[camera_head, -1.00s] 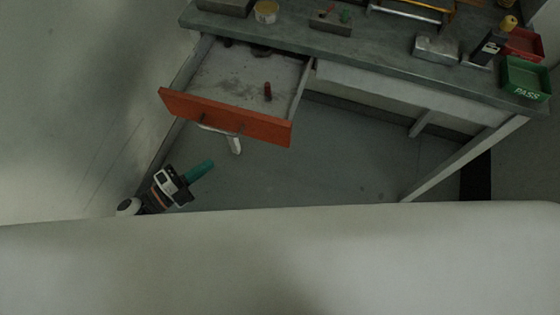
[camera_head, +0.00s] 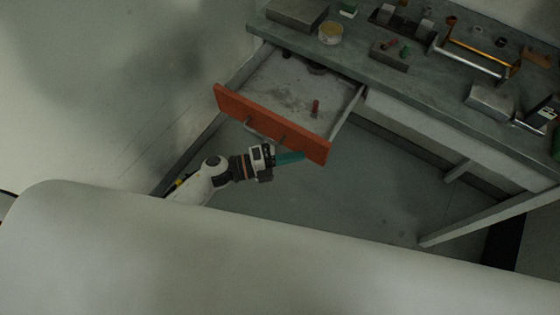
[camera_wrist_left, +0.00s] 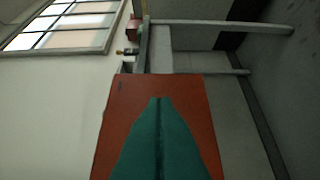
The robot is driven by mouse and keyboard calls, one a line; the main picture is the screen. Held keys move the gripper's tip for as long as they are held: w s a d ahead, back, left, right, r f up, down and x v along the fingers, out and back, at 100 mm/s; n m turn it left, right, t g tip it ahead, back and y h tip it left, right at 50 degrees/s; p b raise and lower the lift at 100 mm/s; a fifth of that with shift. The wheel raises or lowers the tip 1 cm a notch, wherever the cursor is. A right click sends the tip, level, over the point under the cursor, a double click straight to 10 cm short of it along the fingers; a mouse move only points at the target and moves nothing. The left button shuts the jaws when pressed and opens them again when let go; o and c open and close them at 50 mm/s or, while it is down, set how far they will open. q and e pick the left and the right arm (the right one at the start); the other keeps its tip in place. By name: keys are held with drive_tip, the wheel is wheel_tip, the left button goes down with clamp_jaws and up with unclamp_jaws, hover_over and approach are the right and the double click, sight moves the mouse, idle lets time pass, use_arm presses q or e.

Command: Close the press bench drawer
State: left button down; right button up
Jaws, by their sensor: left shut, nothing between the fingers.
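The press bench drawer has an orange front (camera_head: 262,122) and stands pulled out from the bench, with its grey inside showing in the head view. A small red item (camera_head: 315,107) lies in it. My left gripper (camera_head: 302,156), with teal fingers, is shut and empty, close to the lower right part of the drawer front. I cannot tell whether it touches. In the left wrist view the shut teal fingers (camera_wrist_left: 159,105) point at the orange front (camera_wrist_left: 155,88), which fills the middle. My right gripper is not in view.
A bench leg (camera_head: 470,222) stands at the right. The floor under the bench is clear. A window (camera_wrist_left: 70,25) shows in the left wrist view.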

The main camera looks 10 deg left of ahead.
use_arm(q)
drive_tip(key=shift+w+d, duration=0.15)
drive_tip(key=shift+w, duration=0.25)
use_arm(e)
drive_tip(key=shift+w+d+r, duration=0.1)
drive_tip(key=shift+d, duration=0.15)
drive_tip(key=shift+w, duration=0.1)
use_arm(q)
drive_tip(key=shift+w, duration=0.15)
